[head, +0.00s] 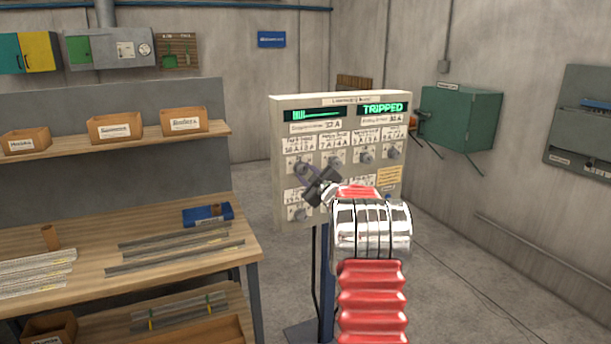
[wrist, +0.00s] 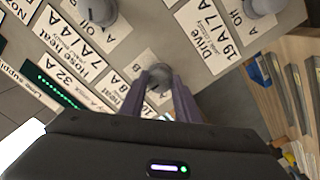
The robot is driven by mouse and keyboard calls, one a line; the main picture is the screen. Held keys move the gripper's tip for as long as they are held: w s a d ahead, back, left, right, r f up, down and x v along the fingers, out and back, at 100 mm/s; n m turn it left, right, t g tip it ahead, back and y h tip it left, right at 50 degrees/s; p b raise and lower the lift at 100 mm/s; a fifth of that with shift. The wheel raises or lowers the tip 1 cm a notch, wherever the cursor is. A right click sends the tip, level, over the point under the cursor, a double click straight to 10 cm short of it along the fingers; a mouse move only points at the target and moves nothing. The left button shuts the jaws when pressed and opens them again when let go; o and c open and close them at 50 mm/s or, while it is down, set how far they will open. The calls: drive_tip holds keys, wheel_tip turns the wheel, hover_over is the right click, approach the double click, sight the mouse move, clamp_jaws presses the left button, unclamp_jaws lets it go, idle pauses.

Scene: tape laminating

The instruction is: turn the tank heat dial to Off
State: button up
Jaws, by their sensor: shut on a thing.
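The pale control panel (head: 340,125) stands upright on a post in the middle of the head view, with rows of labelled round dials. My gripper (head: 303,172) reaches its upper left dial, which it mostly hides there. In the wrist view, my gripper (wrist: 160,84) is shut on a grey dial (wrist: 157,70), one finger on each side. The label beside this dial is partly covered; "heat" and "B" can be read. I take it as the tank heat dial; its pointer setting cannot be told.
A green display (head: 383,108) on the panel reads TRIPPED. The hose heat dial (wrist: 98,10) and the drive dial (wrist: 255,68) are close by. A workbench (head: 200,205) with metal strips stands left. A green wall box (head: 460,118) is behind right.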

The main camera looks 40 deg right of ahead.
drive_tip(key=shift+w+a+r+n, duration=0.1)
drive_tip(key=shift+w+a+n, duration=0.05)
drive_tip(key=shift+a+n, duration=0.15)
drive_tip(key=o, duration=0.8)
drive_tip(key=shift+c, duration=0.2)
drive_tip(key=shift+o, duration=1.4)
drive_tip(key=shift+d, duration=0.2)
drive_tip(key=shift+s, duration=0.2)
drive_tip(key=v, duration=1.3)
drive_tip(key=shift+s+a, duration=0.15)
drive_tip(key=shift+s, duration=0.05)
